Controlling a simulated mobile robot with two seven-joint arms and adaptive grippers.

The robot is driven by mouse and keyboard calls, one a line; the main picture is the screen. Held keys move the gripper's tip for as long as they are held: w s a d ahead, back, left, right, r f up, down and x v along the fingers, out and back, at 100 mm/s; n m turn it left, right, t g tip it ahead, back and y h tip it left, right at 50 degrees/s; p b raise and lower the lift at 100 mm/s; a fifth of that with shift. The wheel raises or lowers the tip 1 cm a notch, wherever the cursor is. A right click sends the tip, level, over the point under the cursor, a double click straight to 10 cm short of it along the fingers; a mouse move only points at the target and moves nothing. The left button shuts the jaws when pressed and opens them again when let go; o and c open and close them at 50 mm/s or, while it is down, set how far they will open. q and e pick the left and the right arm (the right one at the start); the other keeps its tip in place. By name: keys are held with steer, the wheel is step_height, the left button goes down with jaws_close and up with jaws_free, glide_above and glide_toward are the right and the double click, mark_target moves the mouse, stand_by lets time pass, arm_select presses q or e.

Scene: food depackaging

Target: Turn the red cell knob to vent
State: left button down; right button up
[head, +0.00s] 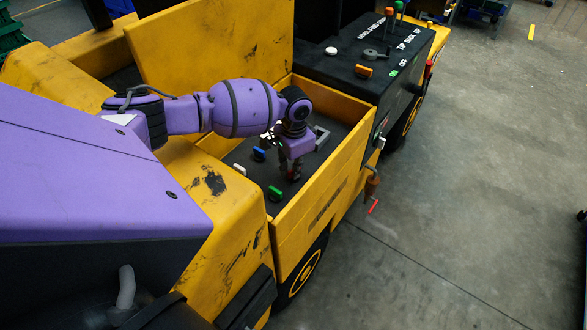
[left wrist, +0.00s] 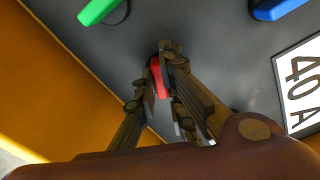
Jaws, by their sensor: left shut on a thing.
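The red cell knob (left wrist: 157,76) sits on the dark panel (left wrist: 200,30) in the left wrist view, between the fingers of my left gripper (left wrist: 164,68). The fingers are shut on it and hide much of it, so its exact angle is hard to tell. In the head view my left gripper (head: 291,170) points down at the panel, and the knob is mostly hidden by the fingers. My right gripper is not in view.
A black console (head: 350,60) with levers stands beyond. A label (left wrist: 302,85) reads 40 A.

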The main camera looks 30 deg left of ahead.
arm_select(q)
steer(key=shift+w+r+n, duration=0.15)
steer(key=shift+n, duration=2.05)
steer(key=c, duration=1.8)
jaws_free()
steer(key=shift+c, duration=0.2)
step_height(320, 180, up, 12)
